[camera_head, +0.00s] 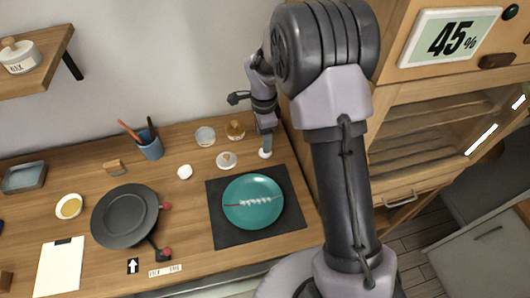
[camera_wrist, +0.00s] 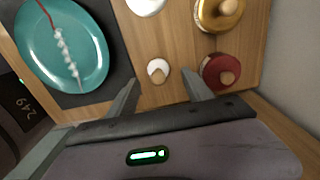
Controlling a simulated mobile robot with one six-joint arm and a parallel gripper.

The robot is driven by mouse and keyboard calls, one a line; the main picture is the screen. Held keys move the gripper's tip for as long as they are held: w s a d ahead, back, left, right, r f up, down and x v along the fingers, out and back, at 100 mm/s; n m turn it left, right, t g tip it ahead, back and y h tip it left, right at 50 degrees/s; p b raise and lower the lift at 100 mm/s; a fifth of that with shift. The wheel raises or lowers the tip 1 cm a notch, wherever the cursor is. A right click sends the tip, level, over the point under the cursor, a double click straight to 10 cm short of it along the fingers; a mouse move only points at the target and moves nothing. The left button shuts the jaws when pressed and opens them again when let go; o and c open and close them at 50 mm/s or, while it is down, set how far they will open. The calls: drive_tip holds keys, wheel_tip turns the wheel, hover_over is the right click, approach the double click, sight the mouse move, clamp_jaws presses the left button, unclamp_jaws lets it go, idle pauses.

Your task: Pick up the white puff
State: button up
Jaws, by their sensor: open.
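A small white round piece with a tan top (camera_wrist: 158,70) lies on the wooden counter, ahead of and between my fingertips in the wrist view; its white edge shows just below my gripper in the head view (camera_head: 265,154). My gripper (camera_wrist: 160,86) is open and empty, pointing down over the counter; it also shows in the head view (camera_head: 267,143). Another small white round thing (camera_head: 185,172) sits farther left. I cannot tell for certain which of these two is the white puff. No contact with either is visible.
A teal plate (camera_head: 240,216) with a white and red strip lies on a dark mat (camera_head: 220,239). Near my gripper stand a dark red lidded jar (camera_wrist: 214,60), a gold-coloured jar (camera_wrist: 207,14) and a white lidded jar (camera_head: 222,165). A wooden cabinet (camera_head: 390,95) rises at the right.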

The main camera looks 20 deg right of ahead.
drive_tip(key=f+b, duration=0.1)
drive_tip(key=f, duration=0.3)
drive_tip(key=shift+s+d+f+b, duration=0.1)
drive_tip(key=shift+s+f+b, duration=0.1)
drive_tip(key=shift+f+b, duration=0.15)
drive_tip(key=shift+r, duration=0.1)
clamp_jaws()
drive_tip(key=shift+r, duration=0.1)
drive_tip(key=r, duration=0.1)
drive_tip(key=r+p, duration=0.2)
drive_tip(key=shift+s+r, duration=0.25)
drive_tip(key=shift+r, duration=0.15)
drive_tip(key=s, duration=1)
drive_tip(key=s+r+p, duration=0.1)
drive_tip(key=s, duration=0.4)
drive_tip(key=shift+s, duration=0.3)
